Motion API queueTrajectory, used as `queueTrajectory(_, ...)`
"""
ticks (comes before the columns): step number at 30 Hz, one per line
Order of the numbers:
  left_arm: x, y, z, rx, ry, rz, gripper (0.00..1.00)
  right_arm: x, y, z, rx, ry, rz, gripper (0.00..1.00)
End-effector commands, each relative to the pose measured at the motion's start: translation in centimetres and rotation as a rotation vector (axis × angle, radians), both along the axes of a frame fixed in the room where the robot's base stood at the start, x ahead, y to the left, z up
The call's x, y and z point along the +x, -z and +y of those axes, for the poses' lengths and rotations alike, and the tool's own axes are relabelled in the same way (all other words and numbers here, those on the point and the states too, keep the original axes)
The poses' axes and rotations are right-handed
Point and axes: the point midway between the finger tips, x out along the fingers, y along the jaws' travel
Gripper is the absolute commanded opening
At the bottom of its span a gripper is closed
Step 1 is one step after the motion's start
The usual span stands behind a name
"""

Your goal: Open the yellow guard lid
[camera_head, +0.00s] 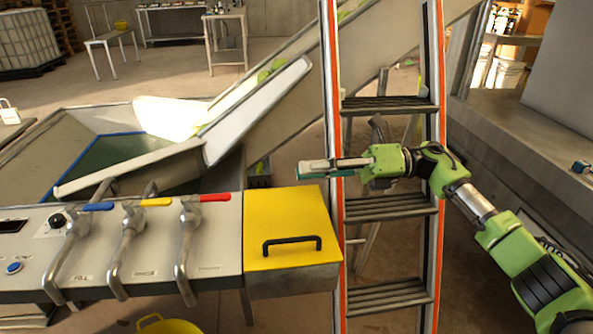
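The yellow guard lid (288,217) lies flat and closed at the right end of the control panel. A black bar handle (292,245) is fixed near its front edge. My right gripper (306,170) comes in from the right and is above the lid's far right corner, apart from the handle. Its fingers point left and lie close together, seen from the side, so I cannot tell whether they are open or shut. I see nothing held between them. My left gripper is not in view.
A ladder with orange-edged rails (336,250) stands just right of the lid, near my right arm. Metal levers with blue, yellow and red plates rise from the control panel (225,240) on the left. A yellow bucket (168,325) is below. A sloping chute (255,110) is behind.

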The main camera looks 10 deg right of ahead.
Motion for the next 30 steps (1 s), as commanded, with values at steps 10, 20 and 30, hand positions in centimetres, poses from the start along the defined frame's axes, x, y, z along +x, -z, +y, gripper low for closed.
queueTrajectory(10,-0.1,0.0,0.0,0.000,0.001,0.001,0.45,0.1,-0.1,-6.9,0.002,0.004,-0.001,0.25)
queueTrajectory(20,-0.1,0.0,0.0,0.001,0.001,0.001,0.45,0.0,0.0,-8.4,0.001,0.000,-0.001,0.25)
queueTrajectory(30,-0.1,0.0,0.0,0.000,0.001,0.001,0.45,0.0,0.0,-8.4,0.001,0.000,-0.001,0.25)
